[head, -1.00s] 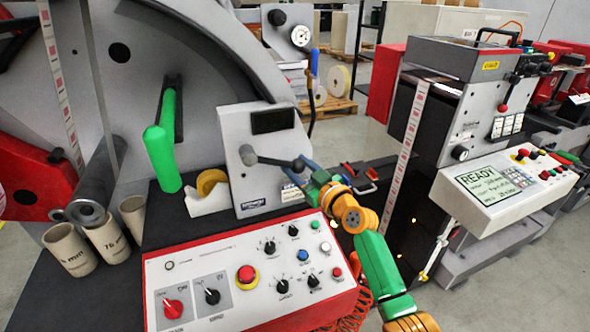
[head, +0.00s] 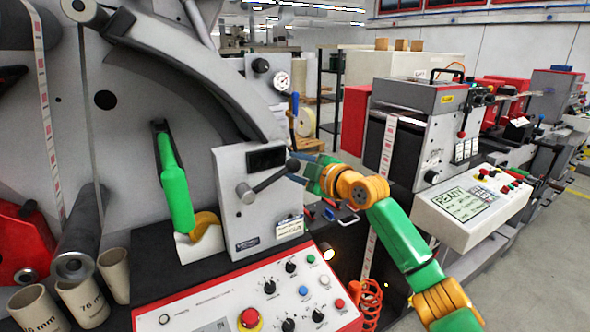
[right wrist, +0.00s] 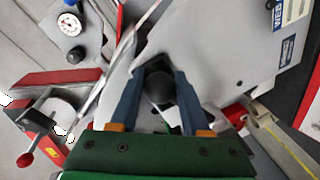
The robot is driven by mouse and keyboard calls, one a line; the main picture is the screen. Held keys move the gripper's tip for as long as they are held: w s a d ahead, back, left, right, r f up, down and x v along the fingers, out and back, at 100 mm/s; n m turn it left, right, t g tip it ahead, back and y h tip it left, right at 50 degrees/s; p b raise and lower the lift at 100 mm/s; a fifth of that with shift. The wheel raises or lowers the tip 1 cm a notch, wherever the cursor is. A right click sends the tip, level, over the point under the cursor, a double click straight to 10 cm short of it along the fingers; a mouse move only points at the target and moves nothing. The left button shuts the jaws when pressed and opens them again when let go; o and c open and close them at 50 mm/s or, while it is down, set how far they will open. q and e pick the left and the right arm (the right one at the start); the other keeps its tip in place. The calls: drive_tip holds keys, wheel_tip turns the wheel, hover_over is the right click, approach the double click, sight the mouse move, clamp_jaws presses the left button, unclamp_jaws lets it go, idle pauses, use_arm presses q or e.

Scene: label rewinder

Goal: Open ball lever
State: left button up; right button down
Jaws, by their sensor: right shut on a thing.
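The ball lever (head: 268,181) is a grey rod on the front of a grey box (head: 238,222), with a dark ball (head: 293,165) at its end. It slants up to the right from its round pivot. My right gripper (head: 306,170) comes in from the right and is shut on the ball. In the right wrist view, the dark ball (right wrist: 160,88) sits between my two blue fingers (right wrist: 160,95); the rod is mostly hidden there. My left gripper is not in view.
A control panel (head: 215,299) with knobs and a red button lies below the box.

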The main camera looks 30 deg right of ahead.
drive_tip(key=shift+a+r+n+p, duration=0.35)
drive_tip(key=shift+r+n+p, duration=0.15)
drive_tip(key=shift+r+p, duration=0.3)
drive_tip(key=shift+r, duration=0.1)
drive_tip(key=shift+n, duration=0.3)
drive_tip(key=shift+h, duration=0.3)
drive_tip(key=shift+c, duration=2.3)
unclamp_jaws()
drive_tip(key=shift+a, duration=0.15)
drive_tip(key=shift+o, duration=0.5)
drive_tip(key=shift+s+a+r, duration=0.1)
drive_tip(key=shift+a, duration=0.2)
drive_tip(key=shift+d, duration=0.1)
